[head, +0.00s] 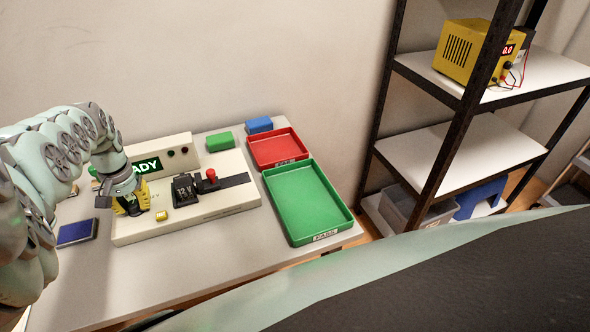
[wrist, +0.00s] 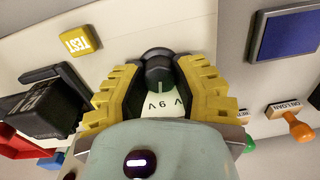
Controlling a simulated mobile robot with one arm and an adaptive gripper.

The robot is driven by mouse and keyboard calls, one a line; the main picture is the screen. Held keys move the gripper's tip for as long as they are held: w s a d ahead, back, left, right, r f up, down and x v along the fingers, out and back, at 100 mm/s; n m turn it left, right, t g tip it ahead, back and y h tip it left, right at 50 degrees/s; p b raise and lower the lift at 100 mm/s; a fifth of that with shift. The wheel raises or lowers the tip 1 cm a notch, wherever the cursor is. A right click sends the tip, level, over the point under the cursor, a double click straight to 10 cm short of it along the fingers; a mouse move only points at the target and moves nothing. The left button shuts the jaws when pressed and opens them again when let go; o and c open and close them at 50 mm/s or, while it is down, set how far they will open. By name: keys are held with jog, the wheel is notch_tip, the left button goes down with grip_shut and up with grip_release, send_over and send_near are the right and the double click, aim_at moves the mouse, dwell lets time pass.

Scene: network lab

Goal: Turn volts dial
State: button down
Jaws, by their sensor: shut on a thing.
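My gripper (head: 131,200) is at the left part of a cream test station (head: 220,200) on the table. In the wrist view my gripper (wrist: 158,75) has its yellow ridged fingers on both sides of a dark round volts dial (wrist: 159,72), shut on it. The dial has a pale pointer line. Part of its scale, with a 9 and V marks, shows below the knob; the rest is hidden by the fingers. In the head view the gripper covers the dial. A yellow TEST button (head: 162,215) is beside the gripper; it also shows in the wrist view (wrist: 80,42).
A black socket with a red-knobbed lever (head: 211,175) stands right of the dial. A red tray (head: 277,148) and a green tray (head: 305,203) are at the table's right. A blue pad (head: 77,232) lies left. The front table is clear.

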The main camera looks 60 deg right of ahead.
aim_at(133, 204)
jog(key=m+b, duration=0.1)
jog(key=m, duration=0.4)
jog(key=shift+w+a+f+m+b, duration=0.1)
jog(key=shift+m+b, duration=0.2)
jog(key=shift+b, duration=0.05)
jog(key=m+b, duration=0.1)
jog(key=m, duration=0.3)
jog(key=shift+m, duration=0.4)
jog(key=c, duration=0.6)
grip_release()
jog(key=shift+c, duration=0.2)
notch_tip(133, 204, up, 12)
jog(key=shift+s, duration=0.3)
